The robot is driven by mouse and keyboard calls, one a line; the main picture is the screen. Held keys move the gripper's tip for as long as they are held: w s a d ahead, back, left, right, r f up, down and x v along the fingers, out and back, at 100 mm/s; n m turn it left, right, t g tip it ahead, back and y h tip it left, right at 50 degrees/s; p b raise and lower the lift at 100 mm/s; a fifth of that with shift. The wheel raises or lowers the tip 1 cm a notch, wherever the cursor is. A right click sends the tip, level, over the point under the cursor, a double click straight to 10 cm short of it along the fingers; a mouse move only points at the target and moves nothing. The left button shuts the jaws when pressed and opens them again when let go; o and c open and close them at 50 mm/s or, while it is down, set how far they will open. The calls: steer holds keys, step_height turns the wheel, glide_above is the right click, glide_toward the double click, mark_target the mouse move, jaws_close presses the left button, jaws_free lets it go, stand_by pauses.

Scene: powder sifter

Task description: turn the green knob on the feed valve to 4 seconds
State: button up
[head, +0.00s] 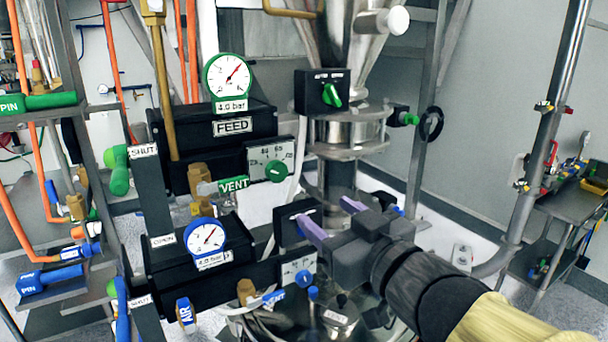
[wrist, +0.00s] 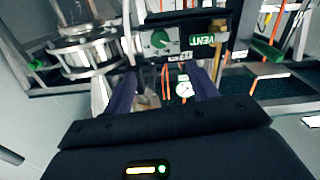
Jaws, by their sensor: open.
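The green knob (head: 276,171) is on a white dial plate on the right side of the black FEED valve box (head: 215,148). The plate has printed marks in seconds, but the knob's exact setting is too small to read. The knob also shows in the wrist view (wrist: 160,40), top centre, beside the green VENT label. My gripper (head: 322,209) is open and empty, with its purple fingers apart. It is below and to the right of the knob, not touching it. In the wrist view my gripper (wrist: 161,74) has its fingertips below the knob.
A second green knob (head: 331,95) is on a black AUTO box at the steel hopper. A lower black valve box has a blue knob (head: 303,278) on a similar plate, left of my gripper. The FEED gauge (head: 228,76) reads beside a 4.0 bar label. Steel posts stand at right.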

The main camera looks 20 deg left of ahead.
mark_target(280, 175)
steer(key=p+x, duration=0.4)
steer(key=x, duration=1.3)
steer(key=shift+f, duration=0.1)
steer(key=shift+c, duration=0.2)
steer(key=c, duration=1)
